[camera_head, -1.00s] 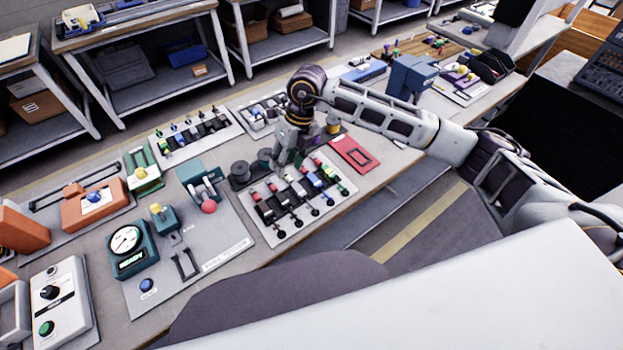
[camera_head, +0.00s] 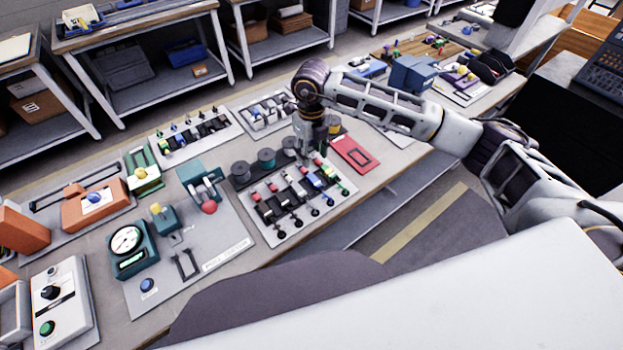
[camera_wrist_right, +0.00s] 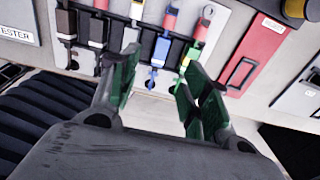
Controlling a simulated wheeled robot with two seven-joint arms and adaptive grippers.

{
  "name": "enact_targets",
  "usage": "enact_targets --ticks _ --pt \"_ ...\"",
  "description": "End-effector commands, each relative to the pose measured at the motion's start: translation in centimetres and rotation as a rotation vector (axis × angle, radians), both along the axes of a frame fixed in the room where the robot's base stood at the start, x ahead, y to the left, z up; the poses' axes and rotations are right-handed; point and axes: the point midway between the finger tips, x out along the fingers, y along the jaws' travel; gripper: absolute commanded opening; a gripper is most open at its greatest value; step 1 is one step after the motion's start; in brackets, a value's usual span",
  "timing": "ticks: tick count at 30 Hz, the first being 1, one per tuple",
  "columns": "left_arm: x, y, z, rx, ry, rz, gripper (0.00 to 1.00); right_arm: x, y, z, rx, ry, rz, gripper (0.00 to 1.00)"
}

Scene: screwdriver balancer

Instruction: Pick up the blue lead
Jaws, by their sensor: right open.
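The blue lead (camera_wrist_right: 160,50) sits in a black holder on the white rack, in a row with other leads. It also shows in the head view (camera_head: 313,181), just in front of my right gripper. My right gripper (camera_head: 313,156) is above the far right part of the rack, pointing down. In the right wrist view its green-padded fingers (camera_wrist_right: 157,76) are apart and empty, with the blue lead between them in the picture but farther off. I cannot tell how far the tips are from it. My left gripper is not in view.
Red-tipped leads and a yellow-green lead (camera_wrist_right: 186,58) stand close beside the blue one. Dark spools (camera_head: 266,158) stand behind the rack. A red tray (camera_head: 352,154) lies to its right. The pull tester board (camera_head: 215,240) is to the left.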

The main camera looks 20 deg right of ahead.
Motion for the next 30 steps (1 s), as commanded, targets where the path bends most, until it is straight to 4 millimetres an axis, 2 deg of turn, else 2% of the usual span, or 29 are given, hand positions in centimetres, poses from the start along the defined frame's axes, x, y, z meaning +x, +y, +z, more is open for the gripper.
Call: enact_targets --ticks 15,22,30 --pt "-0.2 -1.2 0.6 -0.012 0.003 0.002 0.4 0.0 0.0 -6.3 0.002 0.002 0.0 0.46" --pt "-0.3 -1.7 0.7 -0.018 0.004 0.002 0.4 0.0 0.0 -7.0 0.0 0.0 0.001 0.46" --pt "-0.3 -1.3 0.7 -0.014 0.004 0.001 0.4 0.0 0.0 -7.1 0.001 0.0 0.0 0.46"
